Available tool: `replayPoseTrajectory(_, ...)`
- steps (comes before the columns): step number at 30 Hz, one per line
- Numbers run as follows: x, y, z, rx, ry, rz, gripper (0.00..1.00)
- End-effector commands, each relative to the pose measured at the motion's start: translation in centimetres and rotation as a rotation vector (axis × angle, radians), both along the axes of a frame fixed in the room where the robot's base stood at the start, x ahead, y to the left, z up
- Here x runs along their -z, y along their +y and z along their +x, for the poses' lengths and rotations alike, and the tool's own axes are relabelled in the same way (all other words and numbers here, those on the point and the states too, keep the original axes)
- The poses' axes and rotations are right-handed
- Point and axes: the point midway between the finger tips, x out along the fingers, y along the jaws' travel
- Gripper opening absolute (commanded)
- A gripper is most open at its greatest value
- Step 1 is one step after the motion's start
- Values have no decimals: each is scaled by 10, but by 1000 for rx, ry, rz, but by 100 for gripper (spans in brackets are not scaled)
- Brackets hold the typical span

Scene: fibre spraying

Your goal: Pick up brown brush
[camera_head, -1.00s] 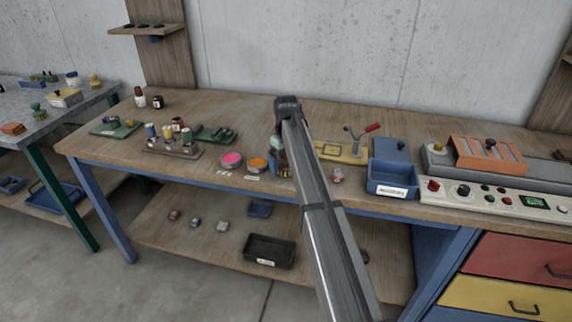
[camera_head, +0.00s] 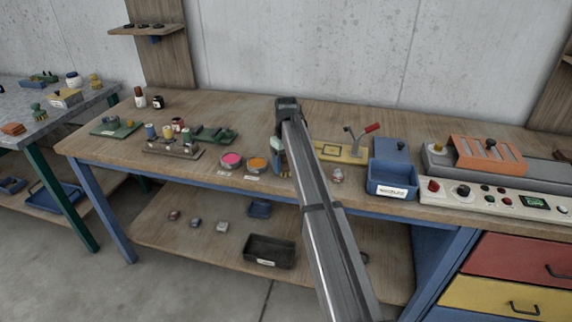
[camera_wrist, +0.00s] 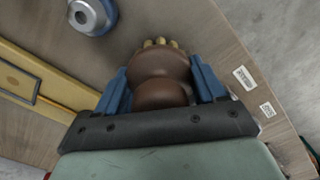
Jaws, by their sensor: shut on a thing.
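The brown brush (camera_wrist: 162,78) is between the two blue fingers of my gripper (camera_wrist: 163,90) in the wrist view. It has a rounded brown body, and pale yellowish tips show at its far end. My gripper is shut on it, with a finger against each side. In the head view my gripper (camera_head: 279,155) is over the workbench, right of the orange pot, and my arm hides much of it. Whether the brush touches the bench top is hard to tell.
The wooden workbench (camera_head: 110,150) holds a pink pot (camera_head: 231,160) and an orange pot (camera_head: 257,165) left of my gripper. A yellow plate with a red-handled lever (camera_head: 345,150) and a blue bin (camera_head: 392,180) stand to the right. A round metal-and-blue part (camera_wrist: 88,14) shows in the wrist view.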

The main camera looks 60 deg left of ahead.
Motion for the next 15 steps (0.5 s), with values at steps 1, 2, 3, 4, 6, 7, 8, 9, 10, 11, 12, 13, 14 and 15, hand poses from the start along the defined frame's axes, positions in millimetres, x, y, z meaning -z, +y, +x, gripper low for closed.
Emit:
replayPoseTrajectory(1, 0, 0, 0, 0, 0, 0, 38)
replayPoseTrajectory(2, 0, 0, 0, 0, 0, 0, 38)
replayPoseTrajectory(3, -1, 0, 0, 0, 0, 0, 38)
replayPoseTrajectory(4, -2, 0, 0, 0, 0, 0, 38)
replayPoseTrajectory(6, -6, 0, 0, 0, 0, 0, 38)
replayPoseTrajectory(7, -9, 0, 0, 0, 0, 1, 38)
replayPoseTrajectory(8, -12, 1, 0, 0, 0, 1, 38)
replayPoseTrajectory(9, -18, 1, 0, 0, -1, 1, 38)
replayPoseTrajectory(10, -22, 1, 0, 0, -1, 2, 38)
replayPoseTrajectory(11, -28, 1, 0, 0, -1, 2, 38)
replayPoseTrajectory(12, -36, 1, 0, 0, -1, 2, 38)
replayPoseTrajectory(13, -41, 1, 0, 0, -1, 2, 38)
replayPoseTrajectory(14, -46, 1, 0, 0, -1, 1, 38)
replayPoseTrajectory(15, -53, 1, 0, 0, -1, 2, 38)
